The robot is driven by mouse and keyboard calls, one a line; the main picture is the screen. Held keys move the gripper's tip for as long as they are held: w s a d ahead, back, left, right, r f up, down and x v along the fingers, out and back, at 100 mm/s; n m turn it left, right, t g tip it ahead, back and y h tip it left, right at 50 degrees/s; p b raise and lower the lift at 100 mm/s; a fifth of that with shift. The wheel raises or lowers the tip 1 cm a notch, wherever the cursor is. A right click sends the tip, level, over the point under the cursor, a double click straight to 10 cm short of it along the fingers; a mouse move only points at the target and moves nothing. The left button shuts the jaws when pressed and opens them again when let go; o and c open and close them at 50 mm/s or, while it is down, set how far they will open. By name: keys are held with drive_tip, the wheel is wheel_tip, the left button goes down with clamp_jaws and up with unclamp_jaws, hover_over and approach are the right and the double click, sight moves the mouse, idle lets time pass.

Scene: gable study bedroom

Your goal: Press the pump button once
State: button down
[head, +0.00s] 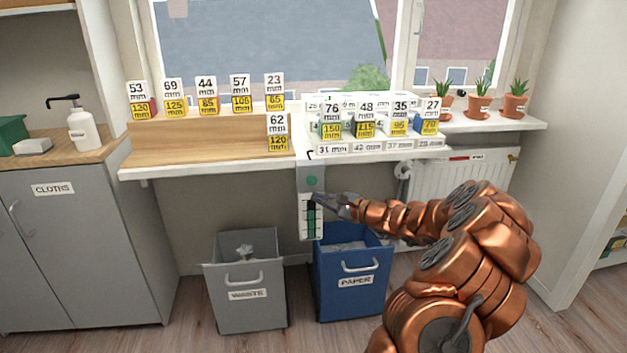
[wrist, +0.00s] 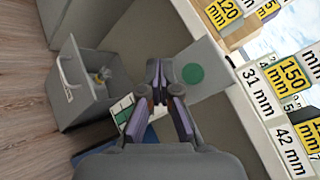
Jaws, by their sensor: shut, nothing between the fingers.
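A round green button (head: 312,181) sits on a pale grey panel (head: 303,169) that hangs from the front edge of the sill shelf. The button also shows in the wrist view (wrist: 192,73), to the right of my fingertips. Below it on the panel is a strip gauge (head: 311,222) with dark and green parts, partly behind my fingers. My gripper (head: 318,199) is shut and empty. Its tips appear just below the button in the head view, beside it in the wrist view (wrist: 157,72). They do not cover the button; their distance from the panel is unclear.
The sill shelf (head: 215,167) carries several labelled mm blocks above the panel. A grey waste bin (head: 245,310) and blue paper bin (head: 352,300) stand below. A white pump bottle (head: 83,130) stands on the left cabinet. Potted plants (head: 480,107) and a radiator (head: 480,172) are at right.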

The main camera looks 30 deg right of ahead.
sight(307, 181)
drive_tip(key=shift+w+d+p, duration=0.35)
drive_tip(key=shift+w+p, duration=0.05)
drive_tip(key=shift+w, duration=0.55)
drive_tip(key=shift+w+d+p, duration=0.35)
drive_tip(key=shift+w+d, duration=0.05)
drive_tip(key=shift+w, duration=0.55)
drive_tip(key=shift+w+d+p, duration=0.35)
drive_tip(key=shift+w+p, duration=0.05)
drive_tip(key=shift+w, duration=0.55)
drive_tip(key=shift+w+d, duration=0.2)
drive_tip(key=shift+w, duration=0.25)
drive_tip(key=shift+w+d+p, duration=0.2)
drive_tip(key=shift+w+p, duration=0.1)
drive_tip(key=shift+w, duration=0.2)
drive_tip(key=shift+s, duration=0.2)
idle(0.4)
drive_tip(key=shift+s+a+b, duration=0.35)
drive_tip(key=shift+s+b, duration=0.1)
drive_tip(key=shift+s, duration=0.25)
